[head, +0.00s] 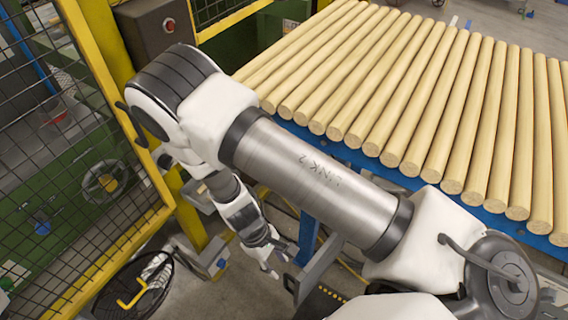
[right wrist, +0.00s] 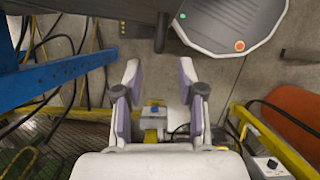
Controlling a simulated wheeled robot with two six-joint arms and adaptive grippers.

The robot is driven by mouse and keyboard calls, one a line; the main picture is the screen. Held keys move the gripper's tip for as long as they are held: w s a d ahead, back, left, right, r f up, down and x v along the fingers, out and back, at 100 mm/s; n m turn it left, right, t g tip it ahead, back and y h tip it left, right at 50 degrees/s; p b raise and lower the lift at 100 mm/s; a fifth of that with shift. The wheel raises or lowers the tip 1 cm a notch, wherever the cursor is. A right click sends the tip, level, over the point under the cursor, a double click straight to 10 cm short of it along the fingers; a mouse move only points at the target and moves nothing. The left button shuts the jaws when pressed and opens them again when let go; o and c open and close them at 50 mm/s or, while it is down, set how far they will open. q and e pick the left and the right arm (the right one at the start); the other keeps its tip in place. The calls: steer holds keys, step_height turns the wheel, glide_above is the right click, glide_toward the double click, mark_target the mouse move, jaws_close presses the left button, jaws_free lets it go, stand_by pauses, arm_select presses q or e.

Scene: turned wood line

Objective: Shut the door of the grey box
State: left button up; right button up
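A dark grey box (head: 155,29) with a red button is on the yellow post at the upper left of the head view. My right arm partly covers it, and I cannot make out an open door on it. A smaller light grey box (head: 199,194) is lower on the post, partly hidden behind my right forearm. My right gripper (head: 272,259) points down, below and to the right of both boxes. In the right wrist view my right gripper (right wrist: 160,96) is open, with nothing between its fingers. My left gripper is not in view.
Pale turned wood rods (head: 430,95) lie on a blue-framed rack (head: 400,178) to the right. A yellow-framed mesh fence (head: 75,150) stands at left. A black round basket-like thing (head: 135,285) is at lower left. Cables and yellow frames lie below the gripper.

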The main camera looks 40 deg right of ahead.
mark_target(285, 277)
steer(key=b+x, duration=0.3)
steer(key=x, duration=0.5)
steer(key=shift+w, duration=0.2)
steer(key=shift+f, duration=0.2)
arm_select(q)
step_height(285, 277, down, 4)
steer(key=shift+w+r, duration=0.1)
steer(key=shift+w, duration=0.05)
arm_select(e)
jaws_close()
